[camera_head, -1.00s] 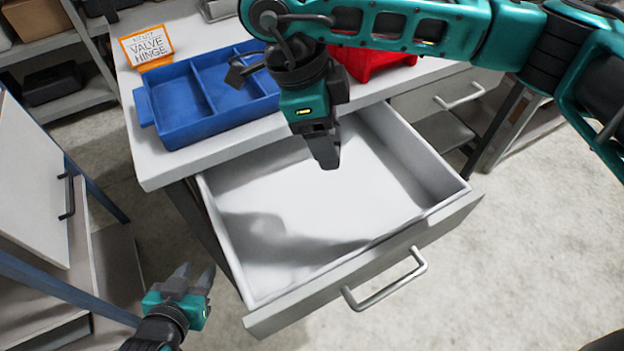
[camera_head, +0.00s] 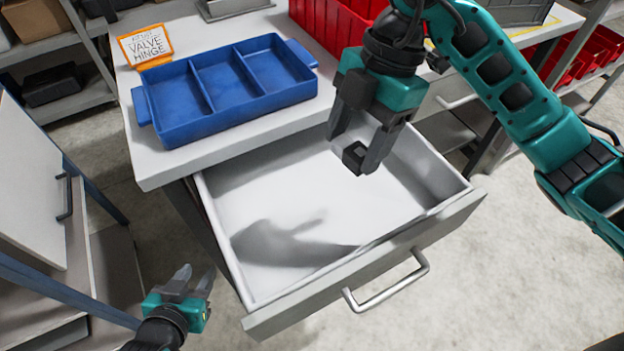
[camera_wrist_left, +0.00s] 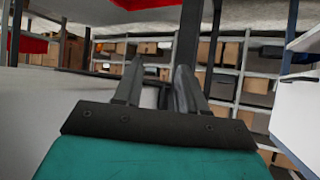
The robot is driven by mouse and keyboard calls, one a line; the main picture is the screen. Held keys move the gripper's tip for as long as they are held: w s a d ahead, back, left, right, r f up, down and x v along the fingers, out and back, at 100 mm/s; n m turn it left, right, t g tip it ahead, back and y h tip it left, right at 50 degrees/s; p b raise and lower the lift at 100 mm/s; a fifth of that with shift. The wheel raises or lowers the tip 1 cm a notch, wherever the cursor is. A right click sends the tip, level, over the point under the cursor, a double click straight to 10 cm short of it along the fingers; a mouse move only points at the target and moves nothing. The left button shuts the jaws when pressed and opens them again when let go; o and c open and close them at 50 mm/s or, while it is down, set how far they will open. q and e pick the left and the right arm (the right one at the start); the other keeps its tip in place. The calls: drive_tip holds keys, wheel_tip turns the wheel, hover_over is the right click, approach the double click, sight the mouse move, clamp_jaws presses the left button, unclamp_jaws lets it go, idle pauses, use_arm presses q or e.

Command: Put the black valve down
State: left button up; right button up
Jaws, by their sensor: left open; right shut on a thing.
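The black valve (camera_head: 354,157) is a small dark piece between the fingertips of my right gripper (camera_head: 356,156). The right gripper is shut on it and points down over the open drawer (camera_head: 290,200), with the valve above the drawer's white floor. The drawer looks empty apart from shadows. My left gripper (camera_head: 190,280) is open and empty, low at the left of the drawer's front. The left gripper's two fingers also show apart in the left wrist view (camera_wrist_left: 155,85).
A blue tray (camera_head: 225,88) with three empty compartments stands on the worktop beside an orange-framed sign reading VALVE HINGE (camera_head: 146,46). Red bins (camera_head: 335,20) stand behind. The drawer handle (camera_head: 390,283) sticks out in front. A cabinet door (camera_head: 35,185) stands at the left.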

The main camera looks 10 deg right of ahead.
drive_tip(key=shift+d+f+m, duration=0.1)
drive_tip(key=shift+d+m, duration=0.05)
drive_tip(key=shift+m, duration=0.65)
drive_tip(key=b, duration=0.3)
hover_over(338, 227)
drive_tip(key=d, duration=0.1)
wheel_tip(338, 227, down, 15)
drive_tip(key=shift+w+d+r, duration=0.1)
drive_tip(key=shift+r, duration=0.05)
drive_tip(key=shift+f, duration=0.9)
use_arm(q)
drive_tip(key=shift+w+d+f+b, duration=0.15)
drive_tip(key=shift+d+f+b, duration=0.1)
drive_tip(key=shift+f, duration=0.4)
drive_tip(key=shift+w+d+f+b, duration=0.1)
drive_tip(key=shift+d+f+b, duration=0.1)
drive_tip(key=shift+f, duration=0.4)
use_arm(e)
drive_tip(key=shift+f, duration=1.6)
use_arm(q)
drive_tip(key=shift+h, duration=0.3)
use_arm(e)
drive_tip(key=shift+f, duration=0.15)
drive_tip(key=o, duration=1.1)
